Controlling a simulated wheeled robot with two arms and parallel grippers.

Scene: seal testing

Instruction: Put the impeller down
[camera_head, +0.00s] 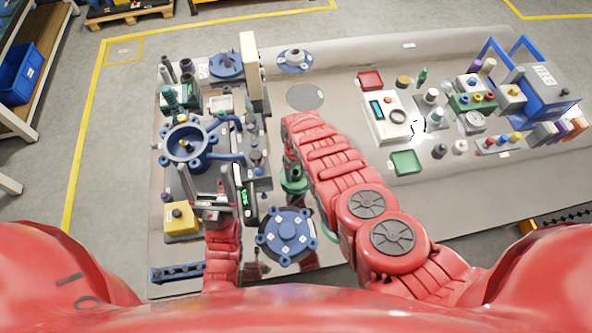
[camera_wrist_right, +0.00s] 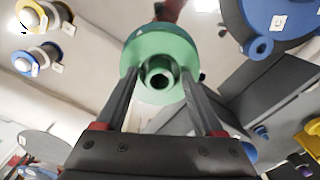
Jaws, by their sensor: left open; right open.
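The impeller, a green round part with a hub (camera_head: 294,184), stands on the table right of the grey-blue rig in the head view. In the right wrist view the green impeller (camera_wrist_right: 160,62) shows its round rim and a hub with a dark bore. My right gripper (camera_wrist_right: 160,90) is open, with one finger on each side of the hub; I cannot tell whether they touch it. In the head view my red right forearm hides most of that gripper. My left gripper (camera_head: 211,200) is open near the yellow box (camera_head: 180,220), away from the impeller.
A blue flanged housing (camera_head: 187,145) stands at left and a blue bolted cover (camera_head: 287,235) at front. A flat grey disc (camera_head: 306,96) lies beyond the right arm. A white instrument (camera_head: 388,118), red tray (camera_head: 371,80) and green tray (camera_head: 406,163) are to the right.

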